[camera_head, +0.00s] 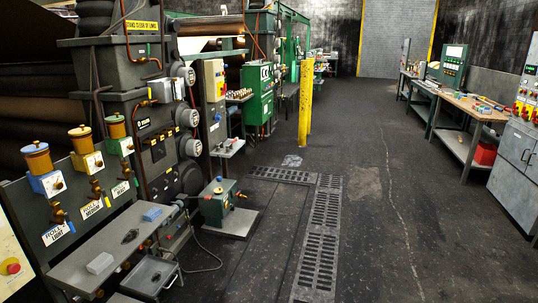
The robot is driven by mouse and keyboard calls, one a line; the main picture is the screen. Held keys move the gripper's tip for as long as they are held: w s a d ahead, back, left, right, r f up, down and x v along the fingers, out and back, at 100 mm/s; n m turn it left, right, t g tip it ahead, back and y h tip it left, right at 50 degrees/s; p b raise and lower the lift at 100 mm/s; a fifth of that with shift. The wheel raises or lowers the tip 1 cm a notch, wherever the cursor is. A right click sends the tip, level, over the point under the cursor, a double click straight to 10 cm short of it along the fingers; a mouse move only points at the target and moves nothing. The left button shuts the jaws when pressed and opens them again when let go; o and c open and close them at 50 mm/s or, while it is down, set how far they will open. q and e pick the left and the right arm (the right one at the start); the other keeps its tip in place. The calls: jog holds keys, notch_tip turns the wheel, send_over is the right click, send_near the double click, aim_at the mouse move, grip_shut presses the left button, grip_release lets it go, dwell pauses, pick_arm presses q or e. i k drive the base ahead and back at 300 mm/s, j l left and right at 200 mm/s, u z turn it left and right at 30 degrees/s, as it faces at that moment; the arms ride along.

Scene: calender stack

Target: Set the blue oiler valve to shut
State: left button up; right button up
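The blue oiler (47,184) is the leftmost of three oilers on a dark grey machine panel at the left. It has a blue body with a pale front face and an amber reservoir (38,158) on top. A small brass valve (58,212) with a dark part hangs below it, above a white label (58,233). The valve is too small to tell whether it is open or shut. Neither of my grippers is in view.
A yellow oiler (87,161) and a green oiler (120,146) stand to its right. A green box on a plate (220,202) stands on the floor. The central aisle is clear.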

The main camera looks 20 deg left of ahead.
aim_at(69, 223)
jog(key=i+u, duration=0.25)
jog(key=u, duration=0.2)
jog(key=i+u, duration=0.25)
jog(key=u, duration=0.2)
jog(key=i+l+u, duration=0.25)
jog(key=u, duration=0.2)
jog(key=i+l+u, duration=0.2)
jog(key=u, duration=0.3)
jog(key=i+l+u, duration=0.45)
jog(key=u, duration=0.15)
jog(key=l, duration=0.1)
